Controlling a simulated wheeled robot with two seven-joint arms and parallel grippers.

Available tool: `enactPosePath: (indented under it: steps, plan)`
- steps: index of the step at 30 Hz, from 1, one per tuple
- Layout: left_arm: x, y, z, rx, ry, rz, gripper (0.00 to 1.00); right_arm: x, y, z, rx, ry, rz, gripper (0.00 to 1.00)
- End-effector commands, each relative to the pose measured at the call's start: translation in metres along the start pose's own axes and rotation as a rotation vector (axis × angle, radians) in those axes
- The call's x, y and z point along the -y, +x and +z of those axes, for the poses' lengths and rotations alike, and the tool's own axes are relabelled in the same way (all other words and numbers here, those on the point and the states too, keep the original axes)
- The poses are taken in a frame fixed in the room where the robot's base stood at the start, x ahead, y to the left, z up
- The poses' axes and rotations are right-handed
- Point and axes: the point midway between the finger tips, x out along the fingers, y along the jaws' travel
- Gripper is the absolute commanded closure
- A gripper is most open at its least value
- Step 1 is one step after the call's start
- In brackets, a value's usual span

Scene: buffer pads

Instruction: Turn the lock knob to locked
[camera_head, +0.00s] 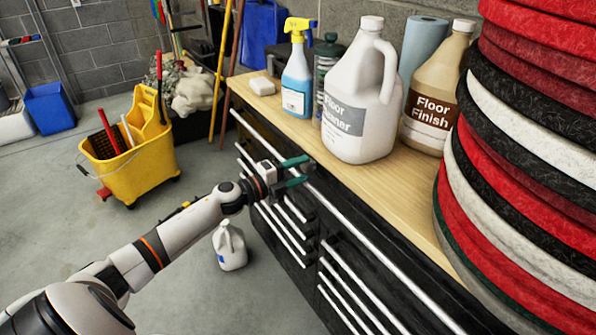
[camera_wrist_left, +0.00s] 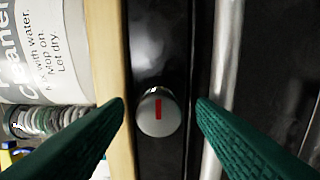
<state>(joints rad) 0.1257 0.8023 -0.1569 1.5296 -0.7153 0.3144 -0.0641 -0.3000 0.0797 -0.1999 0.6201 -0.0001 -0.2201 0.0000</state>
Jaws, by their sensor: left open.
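The lock knob (camera_wrist_left: 157,116) is a round grey knob with a red mark on its face, set in a black strip of the cabinet (camera_wrist_left: 150,35). The red mark runs up and down in the left wrist view. My left gripper (camera_head: 304,171) is at the cabinet's front, just below the worktop edge. In the left wrist view its two green fingers (camera_wrist_left: 160,103) are open, one on each side of the knob, with gaps between them and it. I cannot make out the knob in the head view. My right gripper is not in view.
The wooden worktop (camera_head: 272,100) holds a spray bottle (camera_head: 297,78), a white jug (camera_head: 357,100), a tan jug (camera_head: 433,95) and stacked pads (camera_head: 540,130). Silver drawer handles (camera_head: 345,215) line the front. A white jug (camera_head: 229,246) and yellow bucket (camera_head: 135,155) stand on the floor.

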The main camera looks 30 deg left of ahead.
Motion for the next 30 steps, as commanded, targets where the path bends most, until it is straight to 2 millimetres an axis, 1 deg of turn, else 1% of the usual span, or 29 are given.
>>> enactPosePath:
  steps: [5, 8, 21, 27, 30]
  plan:
    - [0.001, -0.004, 0.0, 0.0, -0.001, -0.001, 0.49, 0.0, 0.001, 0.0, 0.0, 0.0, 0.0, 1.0]
    - [0.002, -0.014, 0.0, -0.001, -0.001, -0.002, 0.49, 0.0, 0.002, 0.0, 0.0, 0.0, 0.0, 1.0]
    - [0.002, -0.086, 0.001, 0.0, -0.003, -0.003, 0.49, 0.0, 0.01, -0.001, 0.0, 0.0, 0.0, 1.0]
    - [0.001, -0.11, 0.001, 0.001, -0.001, -0.002, 0.49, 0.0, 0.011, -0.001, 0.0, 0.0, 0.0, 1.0]
    - [0.001, -0.116, 0.0, 0.0, -0.001, -0.001, 0.49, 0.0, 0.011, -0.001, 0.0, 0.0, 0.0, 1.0]
